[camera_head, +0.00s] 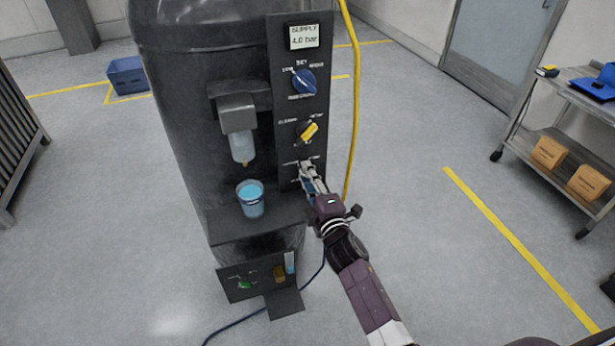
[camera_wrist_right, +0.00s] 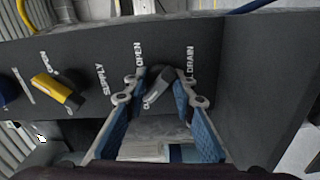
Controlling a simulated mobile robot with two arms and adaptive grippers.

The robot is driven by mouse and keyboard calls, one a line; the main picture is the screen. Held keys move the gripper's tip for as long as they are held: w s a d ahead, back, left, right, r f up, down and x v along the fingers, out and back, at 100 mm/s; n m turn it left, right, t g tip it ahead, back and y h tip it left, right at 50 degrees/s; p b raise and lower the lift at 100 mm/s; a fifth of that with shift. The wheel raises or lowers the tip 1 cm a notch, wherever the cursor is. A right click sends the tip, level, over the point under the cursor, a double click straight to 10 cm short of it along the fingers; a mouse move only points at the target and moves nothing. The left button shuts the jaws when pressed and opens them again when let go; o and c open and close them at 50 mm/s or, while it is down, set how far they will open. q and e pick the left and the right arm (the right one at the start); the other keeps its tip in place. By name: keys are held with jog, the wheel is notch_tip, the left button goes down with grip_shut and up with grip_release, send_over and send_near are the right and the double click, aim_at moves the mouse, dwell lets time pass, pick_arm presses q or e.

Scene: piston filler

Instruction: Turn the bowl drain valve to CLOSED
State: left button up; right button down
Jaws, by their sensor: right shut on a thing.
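The bowl drain valve has a grey handle (camera_wrist_right: 158,88) on the dark panel, between the words OPEN and DRAIN in the right wrist view. The handle looks angled; a third label beside it is partly covered, with only a "C" readable. My right gripper (camera_wrist_right: 160,84) has one finger on each side of the handle and is shut on it. In the head view my right gripper (camera_head: 307,170) is at the lowest control of the panel (camera_head: 288,110) and hides the handle. My left gripper is not in view.
Above are a yellow supply valve handle (camera_head: 309,131) and a blue selector knob (camera_head: 304,82). A cup with blue liquid (camera_head: 250,201) stands on the machine's shelf, left of my gripper. A yellow hose (camera_head: 355,100) hangs right of the panel. Floor to the right is clear up to a cart (camera_head: 540,128).

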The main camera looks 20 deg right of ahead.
jog(key=shift+f+n, duration=0.15)
jog(key=shift+n, duration=0.15)
jog(key=c, duration=1.6)
grip_release()
jog(key=s, duration=1.2)
jog(key=shift+d, duration=0.2)
jog(key=s+f+m+g, duration=0.2)
jog(key=s+f+g, duration=0.15)
jog(key=f, duration=0.75)
jog(key=s+f+m+g, duration=0.25)
jog(key=s+f, duration=0.25)
jog(key=f, duration=0.6)
jog(key=s+f+m+g, duration=0.2)
jog(key=s+f+m, duration=0.15)
jog(key=f, duration=0.75)
jog(key=s+d+f+m+g, duration=0.1)
jog(key=s+f, duration=0.5)
jog(key=s, duration=0.6)
jog(key=s+d+f+m+g, duration=0.1)
jog(key=s+f+m+g, duration=0.2)
jog(key=s, duration=0.9)
jog(key=s+d+f+m+g, duration=0.1)
jog(key=s+f+m+g, duration=0.2)
jog(key=s+f, duration=0.8)
jog(key=shift+s+d+f+g+h, duration=0.3)
jog(key=shift+s+g, duration=0.3)
jog(key=shift+g, duration=0.4)
